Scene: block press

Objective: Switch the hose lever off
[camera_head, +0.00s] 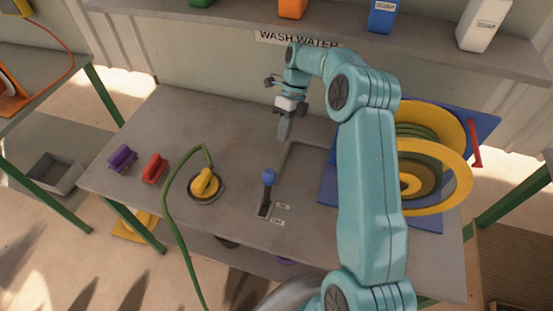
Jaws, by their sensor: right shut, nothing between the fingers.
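The hose lever (268,187) has a blue knob and a dark stem. It stands up from a slot plate in the tabletop, between the yellow nozzle and the hose reel. Two small white labels (280,214) lie beside its slot; the lower one seems to read OFF. My right gripper (284,136) is shut and empty. It points down above the back of the table, behind the lever and apart from it. My left gripper is not in view.
A yellow nozzle (205,183) with a green hose (168,205) rests in a round holder. Purple (122,158) and red (154,168) brushes lie at left. A yellow hose reel (455,175) stands at right, partly behind my arm. A shelf (230,18) with bottles overhangs the back.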

